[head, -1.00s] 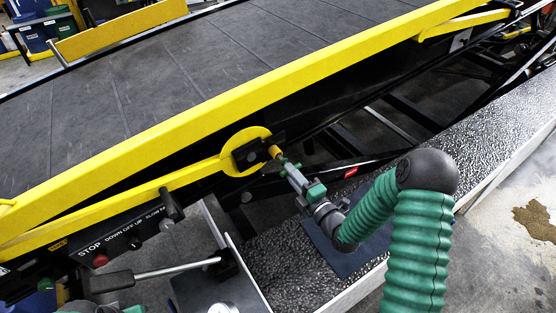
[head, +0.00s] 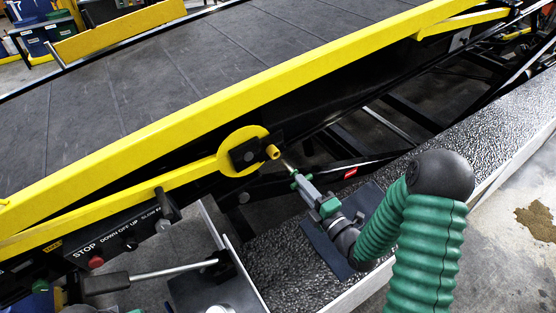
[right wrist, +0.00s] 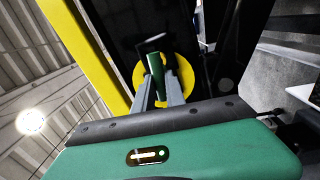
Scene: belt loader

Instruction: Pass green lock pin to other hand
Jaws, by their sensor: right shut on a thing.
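My right gripper (head: 293,175) is shut on the green lock pin (right wrist: 156,72). In the right wrist view the pin's green body stands between the two grey fingers. In the head view a thin metal tip (head: 286,162) points from the gripper toward a yellow collar (head: 273,152) beside the round yellow plate (head: 243,151), with a small gap between tip and collar. Grey and green parts, which look like part of my left arm, show at the bottom left edge of the head view. Its fingers cannot be made out.
The yellow belt rail (head: 250,90) slopes across above the gripper. A control panel (head: 115,240) with a red button is at the lower left. A metal lever with a black grip (head: 105,284) sticks out below it. A dark textured ledge (head: 290,270) lies under the right arm.

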